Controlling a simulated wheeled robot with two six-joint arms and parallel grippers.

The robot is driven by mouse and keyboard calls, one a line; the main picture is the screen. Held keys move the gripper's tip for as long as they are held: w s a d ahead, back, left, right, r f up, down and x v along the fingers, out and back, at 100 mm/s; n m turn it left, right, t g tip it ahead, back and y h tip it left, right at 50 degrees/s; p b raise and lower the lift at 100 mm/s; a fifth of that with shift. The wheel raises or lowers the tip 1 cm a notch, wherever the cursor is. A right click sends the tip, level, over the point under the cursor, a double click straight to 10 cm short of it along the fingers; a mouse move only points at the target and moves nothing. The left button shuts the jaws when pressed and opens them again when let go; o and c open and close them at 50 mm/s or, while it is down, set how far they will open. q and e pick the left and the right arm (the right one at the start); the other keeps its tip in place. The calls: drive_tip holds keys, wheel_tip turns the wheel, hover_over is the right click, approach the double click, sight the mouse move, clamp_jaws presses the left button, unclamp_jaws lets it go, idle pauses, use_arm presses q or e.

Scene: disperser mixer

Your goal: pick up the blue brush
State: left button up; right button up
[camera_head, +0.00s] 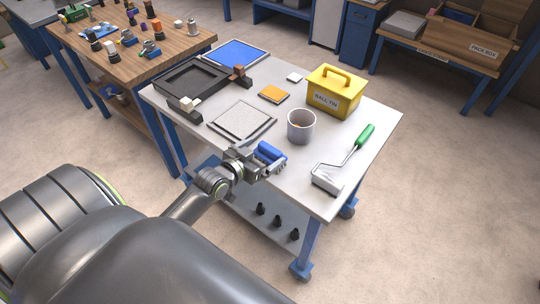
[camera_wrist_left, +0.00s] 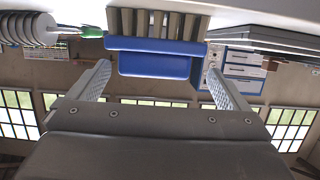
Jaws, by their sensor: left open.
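The blue brush (camera_head: 270,151) lies on the white table near its front edge, just left of the grey cup. My left gripper (camera_head: 258,166) is at the brush, at the table's front edge, and hides part of it. In the left wrist view, the brush's blue body (camera_wrist_left: 157,62) shows between and just beyond the open fingers, with its pale bristles above it in the picture. A gap shows on each side of the body, so the fingers (camera_wrist_left: 160,75) are not closed on it. My right gripper is in neither view.
A grey cup (camera_head: 301,127) stands close to the brush. A paint roller with a green handle (camera_head: 365,136) lies to the right. A grey mat (camera_head: 240,122), black tray (camera_head: 171,85), orange pad (camera_head: 273,94) and yellow ball tin (camera_head: 348,101) are farther back.

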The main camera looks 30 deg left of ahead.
sight(273, 147)
use_arm(q)
drive_tip(key=x, duration=0.5)
drive_tip(key=shift+d+p, duration=0.3)
drive_tip(key=shift+p, duration=0.05)
drive_tip(key=shift+r, duration=0.1)
drive_tip(key=c, duration=1.1)
